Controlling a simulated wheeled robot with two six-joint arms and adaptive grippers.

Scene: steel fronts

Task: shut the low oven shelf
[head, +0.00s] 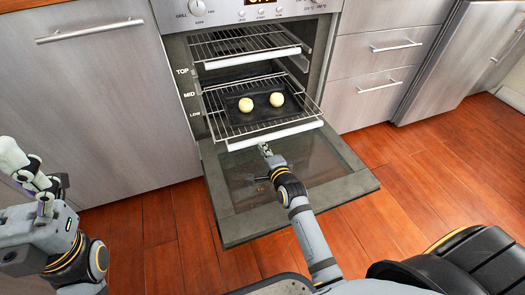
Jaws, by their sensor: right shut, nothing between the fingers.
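The oven (188,75) is open, with its glass door (345,190) folded down flat. The lower wire shelf (226,128) is pulled out over the door. It has a pale front bar (297,130) and carries a dark tray (240,114) with two pale round pieces. My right gripper (264,149) is shut and empty, just in front of the middle of that bar; whether it touches the bar I cannot tell. My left gripper (28,182) is at the far left, away from the oven; its finger opening is unclear.
An upper wire shelf (240,45) with its own pale bar sits above the lower one. Steel cabinets (100,100) stand left and drawers (375,65) right. The wooden floor (430,170) is clear to the right of the open door.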

